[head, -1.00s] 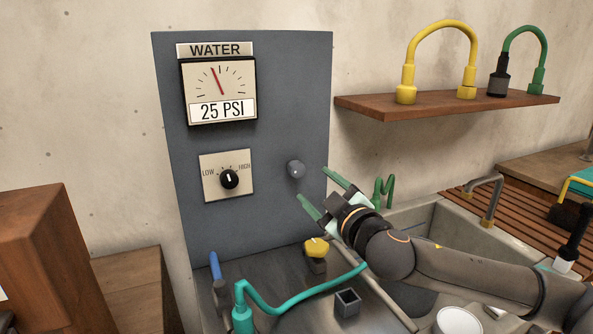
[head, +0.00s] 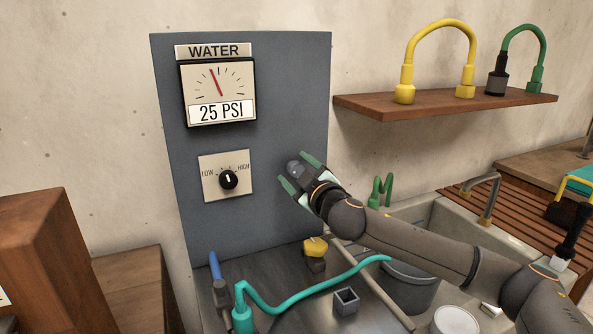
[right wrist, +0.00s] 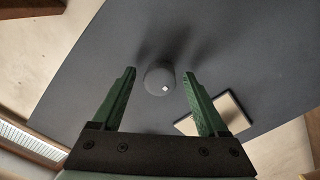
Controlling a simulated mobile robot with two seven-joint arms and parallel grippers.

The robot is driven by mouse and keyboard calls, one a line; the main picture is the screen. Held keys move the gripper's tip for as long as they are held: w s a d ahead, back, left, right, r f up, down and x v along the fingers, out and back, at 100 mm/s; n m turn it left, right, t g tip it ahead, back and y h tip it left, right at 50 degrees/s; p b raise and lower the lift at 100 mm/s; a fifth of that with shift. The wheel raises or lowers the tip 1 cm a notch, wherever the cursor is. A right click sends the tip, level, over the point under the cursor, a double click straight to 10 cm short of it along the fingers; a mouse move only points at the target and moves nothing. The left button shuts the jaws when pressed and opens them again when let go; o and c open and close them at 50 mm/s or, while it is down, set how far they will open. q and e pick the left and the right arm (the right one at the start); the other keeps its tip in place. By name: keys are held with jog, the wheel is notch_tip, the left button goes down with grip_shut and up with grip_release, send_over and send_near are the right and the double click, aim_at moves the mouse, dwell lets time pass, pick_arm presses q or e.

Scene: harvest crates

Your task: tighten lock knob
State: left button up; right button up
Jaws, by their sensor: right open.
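The lock knob is a small round grey knob (head: 294,167) on the blue-grey panel (head: 270,90), right of the LOW/HIGH dial (head: 229,180). It also shows in the right wrist view (right wrist: 159,78), between and just beyond the fingertips. My right gripper (head: 296,171) is open, with one green finger on each side of the knob and a gap on both sides. In the right wrist view my gripper (right wrist: 158,82) holds nothing. My left gripper is not in view.
A gauge (head: 219,92) on the panel reads 25 PSI. Below stand a yellow knob (head: 315,247), a teal hose (head: 300,293) and a small square socket (head: 346,301). A sink (head: 450,232) lies at right, under a shelf (head: 440,106) with yellow and green hoses.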

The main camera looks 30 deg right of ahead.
jog(key=shift+c, duration=0.3)
grip_shut()
jog(key=shift+f+m, duration=0.1)
jog(key=shift+m, duration=0.2)
